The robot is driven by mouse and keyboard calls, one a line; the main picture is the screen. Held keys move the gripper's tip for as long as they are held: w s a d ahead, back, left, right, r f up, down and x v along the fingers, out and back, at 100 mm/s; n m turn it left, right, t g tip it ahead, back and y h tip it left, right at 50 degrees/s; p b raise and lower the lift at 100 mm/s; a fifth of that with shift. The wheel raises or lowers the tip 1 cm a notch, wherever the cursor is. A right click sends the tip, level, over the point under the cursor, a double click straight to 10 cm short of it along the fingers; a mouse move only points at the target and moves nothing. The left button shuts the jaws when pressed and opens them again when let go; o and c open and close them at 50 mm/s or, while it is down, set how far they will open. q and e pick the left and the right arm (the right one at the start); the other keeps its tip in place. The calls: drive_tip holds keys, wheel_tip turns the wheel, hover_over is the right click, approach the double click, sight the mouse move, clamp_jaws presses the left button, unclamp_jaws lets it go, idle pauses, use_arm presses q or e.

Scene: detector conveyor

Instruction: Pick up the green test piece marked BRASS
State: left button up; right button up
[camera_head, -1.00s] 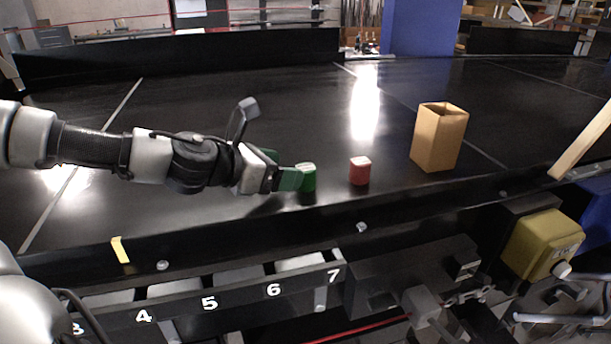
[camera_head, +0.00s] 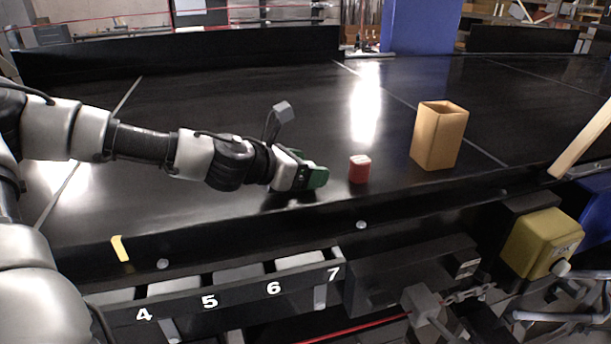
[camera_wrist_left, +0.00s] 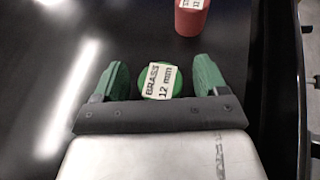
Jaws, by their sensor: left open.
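The green test piece (camera_wrist_left: 160,80) stands on the black conveyor, and its top label reads BRASS 12 mm in the left wrist view. My left gripper (camera_wrist_left: 160,68) is open, with one green finger on each side of the piece and a visible gap at each side. In the head view the left gripper (camera_head: 316,178) is low over the belt, and its fingers hide the green piece. My right gripper is not in view.
A red test piece (camera_head: 360,170) stands just right of the left gripper and also shows in the left wrist view (camera_wrist_left: 190,18). A tan open box (camera_head: 438,138) stands farther right. Numbered bins (camera_head: 240,290) line the front edge. The belt behind is clear.

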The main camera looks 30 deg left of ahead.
use_arm(q)
drive_tip(key=c, duration=1)
drive_tip(key=shift+r, duration=0.1)
